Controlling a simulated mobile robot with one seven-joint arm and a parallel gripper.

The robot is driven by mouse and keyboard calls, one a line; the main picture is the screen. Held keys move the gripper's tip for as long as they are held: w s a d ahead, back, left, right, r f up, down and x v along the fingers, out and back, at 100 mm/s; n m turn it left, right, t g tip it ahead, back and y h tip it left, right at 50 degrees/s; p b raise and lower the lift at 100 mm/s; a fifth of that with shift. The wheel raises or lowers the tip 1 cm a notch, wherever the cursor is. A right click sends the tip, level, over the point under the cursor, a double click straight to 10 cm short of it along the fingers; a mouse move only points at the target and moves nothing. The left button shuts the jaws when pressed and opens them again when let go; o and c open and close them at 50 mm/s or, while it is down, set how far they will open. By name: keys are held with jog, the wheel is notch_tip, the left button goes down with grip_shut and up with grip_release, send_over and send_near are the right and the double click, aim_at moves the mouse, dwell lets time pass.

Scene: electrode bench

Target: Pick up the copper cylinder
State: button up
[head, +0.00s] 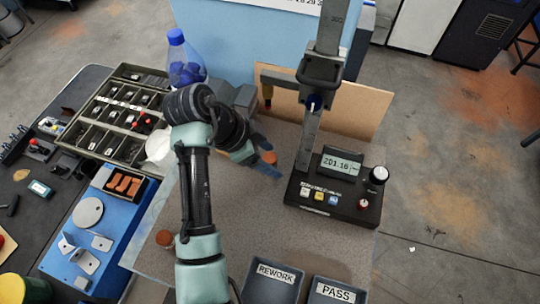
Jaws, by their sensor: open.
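A small copper cylinder (269,157) stands on the grey bench top, left of the height gauge. My gripper (266,156) is open, with its dark blue fingers on either side of this cylinder in the picture. Whether the fingers touch it cannot be told from this view. A second copper-coloured round piece (164,238) sits near the left edge of the bench, beside my arm and well away from the gripper.
A height gauge (335,192) with a lit display stands right of the gripper. REWORK (268,290) and PASS (334,294) trays are at the front. A blue-capped bottle (183,58) and a compartment tray (88,140) lie behind and left. Bench between gripper and trays is clear.

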jog(key=shift+d+f, duration=0.2)
jog(key=shift+f, duration=0.2)
jog(key=shift+c, duration=0.4)
jog(key=shift+w, duration=0.1)
grip_shut()
jog(key=shift+r, duration=0.1)
